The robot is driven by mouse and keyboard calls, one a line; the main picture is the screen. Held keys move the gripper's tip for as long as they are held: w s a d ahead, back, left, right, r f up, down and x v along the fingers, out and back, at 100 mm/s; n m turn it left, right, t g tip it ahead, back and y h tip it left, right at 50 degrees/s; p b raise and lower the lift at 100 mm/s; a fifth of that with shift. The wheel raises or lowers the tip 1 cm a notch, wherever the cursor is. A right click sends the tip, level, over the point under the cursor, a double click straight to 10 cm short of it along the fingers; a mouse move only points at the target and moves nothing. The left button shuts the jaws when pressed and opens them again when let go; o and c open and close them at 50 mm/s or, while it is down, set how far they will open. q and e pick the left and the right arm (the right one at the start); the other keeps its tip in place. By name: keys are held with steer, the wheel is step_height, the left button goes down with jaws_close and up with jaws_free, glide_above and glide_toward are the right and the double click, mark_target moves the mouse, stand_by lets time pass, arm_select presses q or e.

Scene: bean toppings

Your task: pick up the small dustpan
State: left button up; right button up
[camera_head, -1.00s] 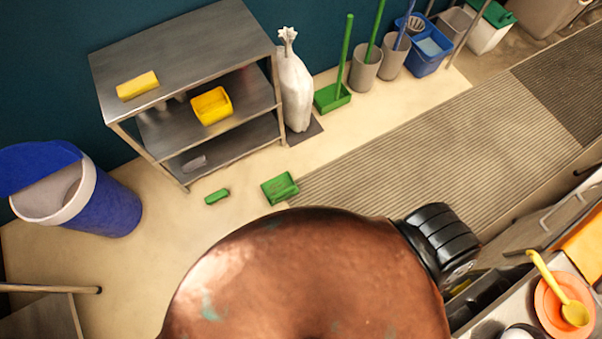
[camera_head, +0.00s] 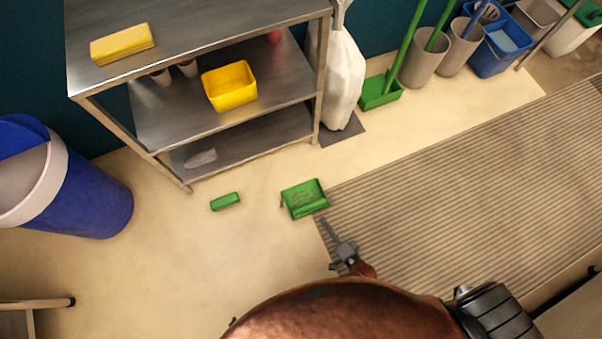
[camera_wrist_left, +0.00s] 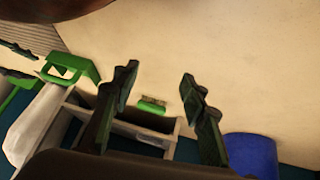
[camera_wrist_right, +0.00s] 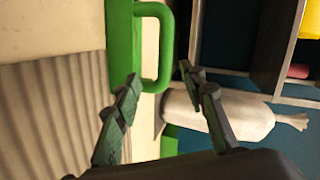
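The small green dustpan (camera_head: 304,198) lies on the floor at the corner of the striped mat. Its looped handle fills the upper middle of the right wrist view (camera_wrist_right: 166,45). It also shows at the upper left of the left wrist view (camera_wrist_left: 80,72). My right gripper (camera_head: 336,245) is just below the dustpan in the head view. In the right wrist view its fingers (camera_wrist_right: 160,82) are apart and empty, with the handle just beyond them. My left gripper (camera_wrist_left: 160,72) is open and empty, outside the head view.
A small green brush (camera_head: 225,201) lies left of the dustpan. A metal shelf (camera_head: 235,130) with a yellow bin (camera_head: 230,86) and a white bag (camera_head: 342,80) stand behind. A blue bin (camera_head: 100,205) stands left. Floor around the dustpan is clear.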

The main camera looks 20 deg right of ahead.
mark_target(312, 205)
steer(key=w+f+m+b, duration=0.1)
steer(key=w+b, duration=0.1)
steer(key=w, duration=0.1)
steer(key=w+a+f+m+t+b, duration=0.1)
steer(key=w+b, duration=0.1)
steer(key=w, duration=0.1)
steer(key=w+a+m+h+b, duration=0.1)
steer(key=w+m+b, duration=0.1)
steer(key=w, duration=0.1)
steer(key=shift+w+f+t, duration=0.3)
steer(key=shift+w+f, duration=0.1)
steer(key=shift+w, duration=0.5)
arm_select(q)
steer(key=w+t, duration=0.1)
steer(key=w+d+t, duration=0.1)
steer(key=shift+t+h, duration=0.3)
steer(key=shift+h, duration=0.1)
arm_select(e)
steer(key=shift+r, duration=0.1)
steer(key=shift+c, duration=0.4)
jaws_close()
steer(key=shift+a, duration=0.1)
